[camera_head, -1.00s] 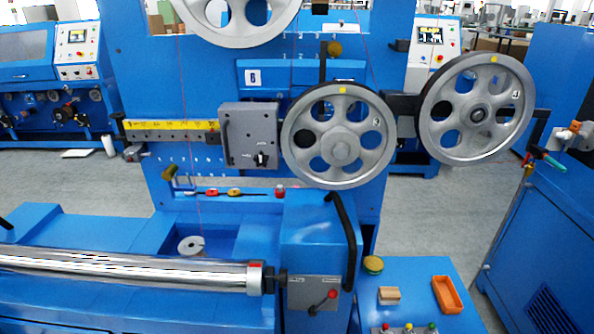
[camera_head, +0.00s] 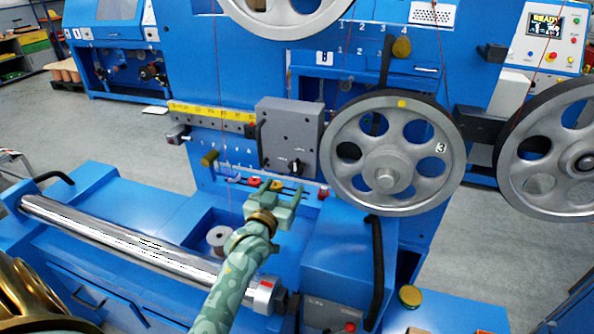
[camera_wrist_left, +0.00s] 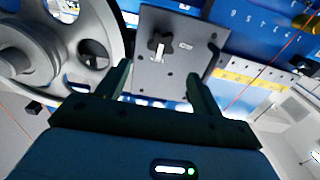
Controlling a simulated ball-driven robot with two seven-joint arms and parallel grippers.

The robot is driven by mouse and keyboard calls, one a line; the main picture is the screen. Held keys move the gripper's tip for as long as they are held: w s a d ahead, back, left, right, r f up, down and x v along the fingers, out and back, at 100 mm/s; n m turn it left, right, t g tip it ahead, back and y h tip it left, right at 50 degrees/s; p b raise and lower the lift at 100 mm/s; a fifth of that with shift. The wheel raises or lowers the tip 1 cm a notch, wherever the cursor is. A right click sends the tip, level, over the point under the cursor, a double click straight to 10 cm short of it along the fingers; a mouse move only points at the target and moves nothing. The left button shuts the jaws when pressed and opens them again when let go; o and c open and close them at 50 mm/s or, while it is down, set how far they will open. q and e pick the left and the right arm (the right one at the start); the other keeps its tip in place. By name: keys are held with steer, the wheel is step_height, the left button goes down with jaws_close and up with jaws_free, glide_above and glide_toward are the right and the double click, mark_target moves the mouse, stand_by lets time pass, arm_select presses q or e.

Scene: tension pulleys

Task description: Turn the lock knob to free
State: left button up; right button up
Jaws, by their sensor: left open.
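The lock knob (camera_head: 296,165) is a small black knob on the lower right of the grey box (camera_head: 283,132) mounted on the blue machine panel. It also shows in the left wrist view as a dark lobed knob (camera_wrist_left: 159,43) with a light pointer, near the top. My left gripper (camera_head: 276,185) is open and empty, a little below and left of the knob in the head view. In the left wrist view its two fingers (camera_wrist_left: 158,82) point toward the grey plate, with the knob beyond and between them, apart from both. My right gripper is not in view.
A large grey pulley wheel (camera_head: 392,158) stands just right of the grey box, and a second wheel (camera_head: 555,160) is farther right. A yellow scale bar (camera_head: 213,114) runs left of the box. A black handle (camera_head: 376,270) rises at lower right. A shiny roller (camera_head: 130,245) lies at lower left.

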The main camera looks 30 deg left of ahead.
mark_target(295, 168)
arm_select(q)
steer(key=b+x, duration=0.2)
steer(key=x, duration=0.7)
steer(key=shift+w, duration=0.25)
steer(key=shift+c, duration=0.7)
steer(key=c, duration=0.9)
